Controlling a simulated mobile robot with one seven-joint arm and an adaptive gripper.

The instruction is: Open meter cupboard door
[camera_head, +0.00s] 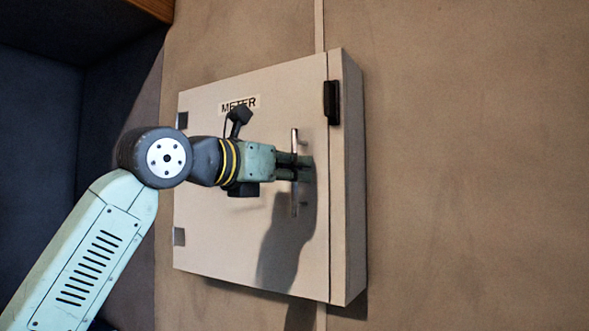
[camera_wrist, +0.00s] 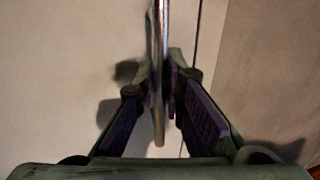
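The beige meter cupboard (camera_head: 255,240) is fixed to the wall, with a METER label (camera_head: 239,103) on its door. The door looks closed, with hinges on its left edge. A vertical metal bar handle (camera_head: 295,207) stands near the door's right side. My gripper (camera_head: 304,168) is at the handle's middle. In the wrist view, the handle (camera_wrist: 160,105) runs between the two fingers of my gripper (camera_wrist: 165,80), which are close on either side of it and appear to pinch it.
A black latch (camera_head: 331,102) sits at the cupboard's upper right edge. The brown wall (camera_head: 470,170) to the right is bare. A dark surface (camera_head: 40,120) lies at the left, and a wooden edge (camera_head: 155,7) shows at the top.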

